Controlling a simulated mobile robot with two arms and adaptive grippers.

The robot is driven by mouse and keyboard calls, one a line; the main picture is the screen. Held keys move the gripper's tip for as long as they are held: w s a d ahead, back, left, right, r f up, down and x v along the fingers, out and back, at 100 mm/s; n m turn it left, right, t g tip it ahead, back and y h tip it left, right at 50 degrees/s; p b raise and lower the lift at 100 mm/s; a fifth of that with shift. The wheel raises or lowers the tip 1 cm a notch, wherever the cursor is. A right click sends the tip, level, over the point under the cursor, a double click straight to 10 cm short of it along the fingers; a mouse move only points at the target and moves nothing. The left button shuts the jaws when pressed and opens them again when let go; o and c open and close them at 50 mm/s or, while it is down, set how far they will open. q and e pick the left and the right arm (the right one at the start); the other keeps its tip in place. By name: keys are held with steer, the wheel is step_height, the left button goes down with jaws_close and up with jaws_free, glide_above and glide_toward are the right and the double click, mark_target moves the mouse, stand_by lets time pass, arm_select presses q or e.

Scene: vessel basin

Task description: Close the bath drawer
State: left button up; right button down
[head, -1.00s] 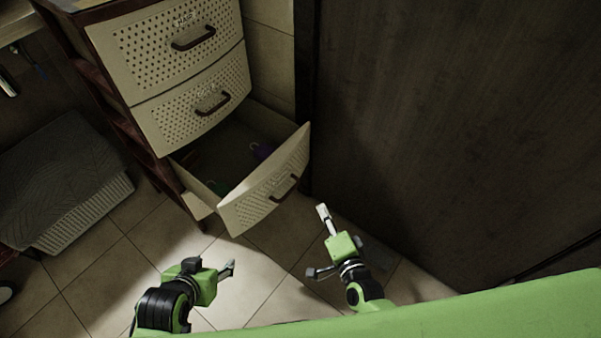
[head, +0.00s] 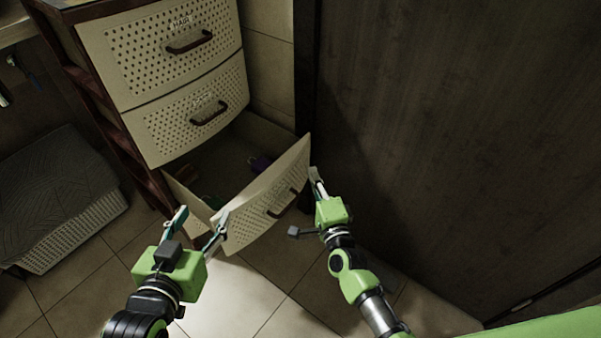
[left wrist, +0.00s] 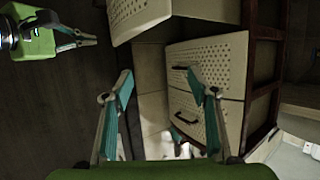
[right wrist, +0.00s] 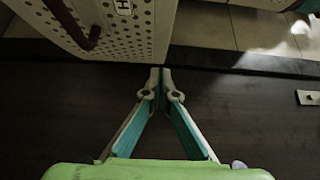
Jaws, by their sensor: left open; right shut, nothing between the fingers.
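The lowest drawer (head: 245,217) of the cream unit is pulled out, its perforated front tilted in the head view, with a dark handle (head: 283,204). My left gripper (head: 202,214) is open at the drawer's left front corner; one fingertip overlaps the front's left edge, and contact is unclear. The left wrist view shows its two spread fingers (left wrist: 160,80) and the drawer front (left wrist: 137,15) above. My right gripper (head: 314,174) is shut and empty at the front's right end. In the right wrist view its fingertips (right wrist: 160,72) are just below the front (right wrist: 122,22); touching cannot be told.
Two upper drawers (head: 165,50) are shut. A dark wooden panel (head: 430,130) stands close at the right. A grey-covered basket (head: 60,235) is at the left. Tiled floor (head: 240,300) is clear in front.

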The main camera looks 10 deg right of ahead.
mark_target(296, 160)
steer(key=w+a, duration=0.2)
steer(key=shift+a+b, duration=0.3)
steer(key=shift+a, duration=0.05)
arm_select(q)
steer(key=shift+w+d+r+t+h, duration=0.25)
steer(key=shift+r+t, duration=0.2)
steer(key=shift+r, duration=0.3)
steer(key=shift+w+d+r+t, duration=0.1)
steer(key=shift+w+r+t, duration=0.25)
steer(key=shift+r, duration=0.45)
steer(key=shift+w+d+r+t+h, duration=0.15)
steer(key=shift+w+d+r+t, duration=0.1)
steer(key=shift+r+t, duration=0.4)
arm_select(e)
steer(key=shift+w+a, duration=0.25)
steer(key=shift+a, duration=0.05)
arm_select(q)
steer(key=shift+a+r+g, duration=0.1)
steer(key=shift+a+g, duration=0.05)
steer(key=shift+g, duration=0.1)
arm_select(e)
steer(key=shift+w, duration=0.1)
